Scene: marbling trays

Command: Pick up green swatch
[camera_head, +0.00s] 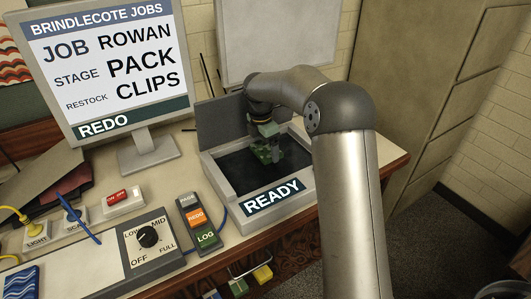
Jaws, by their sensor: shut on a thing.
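My gripper (266,148) points down over the dark bed of a grey tray-like device (212,177), whose front label reads READY. It is shut on a small green thing (262,154), which looks like the green swatch. The swatch is small and partly covered by the fingers. I cannot tell whether it touches the dark bed or hangs just above it. My arm covers the right side of the device.
A monitor (112,70) stands at the back left, reading REDO. A dial box (150,240), a button remote (196,220) and a red switch (123,198) lie left of the device. Dark sheets (70,183) lie further left. A cabinet (415,90) stands right of the desk.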

